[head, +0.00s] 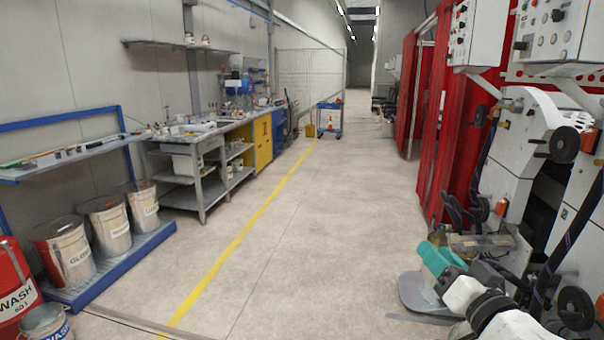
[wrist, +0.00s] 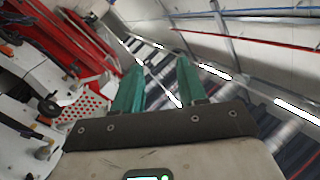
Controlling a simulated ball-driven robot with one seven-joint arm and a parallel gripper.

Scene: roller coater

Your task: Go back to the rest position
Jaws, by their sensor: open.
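My gripper (head: 436,258) shows at the lower right of the head view, with its teal fingers pointing up and left beside the roller coater machine (head: 520,190). In the wrist view my gripper (wrist: 158,82) has its two teal fingers apart, with nothing between them. Behind the fingers the wrist view shows the ceiling and its strip lights. The red and white machine parts (wrist: 60,80) lie to the left in that view.
The grey floor (head: 300,220) ahead is clear, with a yellow line along it. At left are a workbench (head: 205,135), buckets (head: 108,222) on a blue platform and a red WASH drum (head: 14,285). A blue cart (head: 329,118) stands far ahead. Red panels (head: 445,120) line the right.

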